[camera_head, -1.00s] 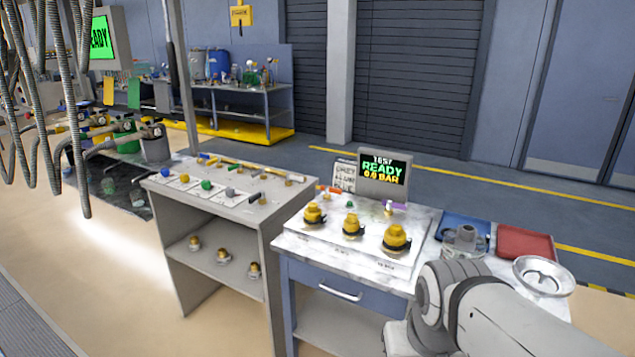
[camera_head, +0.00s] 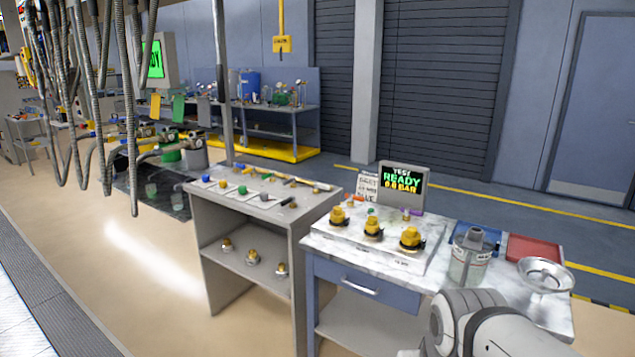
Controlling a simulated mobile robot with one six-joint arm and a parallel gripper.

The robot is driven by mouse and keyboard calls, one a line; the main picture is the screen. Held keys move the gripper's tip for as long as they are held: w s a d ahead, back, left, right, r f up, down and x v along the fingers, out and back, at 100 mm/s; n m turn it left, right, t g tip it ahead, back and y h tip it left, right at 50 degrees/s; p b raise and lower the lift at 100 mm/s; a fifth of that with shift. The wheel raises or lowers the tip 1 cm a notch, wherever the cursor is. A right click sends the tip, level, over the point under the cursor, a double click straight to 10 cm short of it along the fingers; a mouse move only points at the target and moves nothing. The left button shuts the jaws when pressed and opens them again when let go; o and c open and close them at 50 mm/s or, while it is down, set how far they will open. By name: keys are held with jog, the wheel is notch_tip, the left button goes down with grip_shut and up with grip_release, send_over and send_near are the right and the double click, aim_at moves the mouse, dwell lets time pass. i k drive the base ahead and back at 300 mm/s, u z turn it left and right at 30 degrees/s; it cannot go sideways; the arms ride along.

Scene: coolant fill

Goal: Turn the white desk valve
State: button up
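The grey bench (camera_head: 262,216) stands left of centre, with a front row of small coloured knobs and a back row of brass valves with coloured levers. At the right end of that back row, one valve shows a pale lever (camera_head: 318,185); it is too small to tell surely whether this is the white desk valve. Several yellow-capped fittings (camera_head: 373,227) stand on a white panel on the marble-topped table (camera_head: 495,285). My arm enters at the bottom right, in front of this table. My gripper is not visible.
A test screen (camera_head: 403,183) reads READY, 0.0 BAR. A clear jar (camera_head: 468,260), a blue tray, a red tray (camera_head: 533,249) and a metal bowl (camera_head: 545,275) crowd the table's right side. Hoses (camera_head: 105,100) hang at left. Floor in front of the bench is clear.

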aim_at(316, 185)
jog(key=u, duration=0.65)
jog(key=i, duration=2.85)
jog(key=z, duration=1)
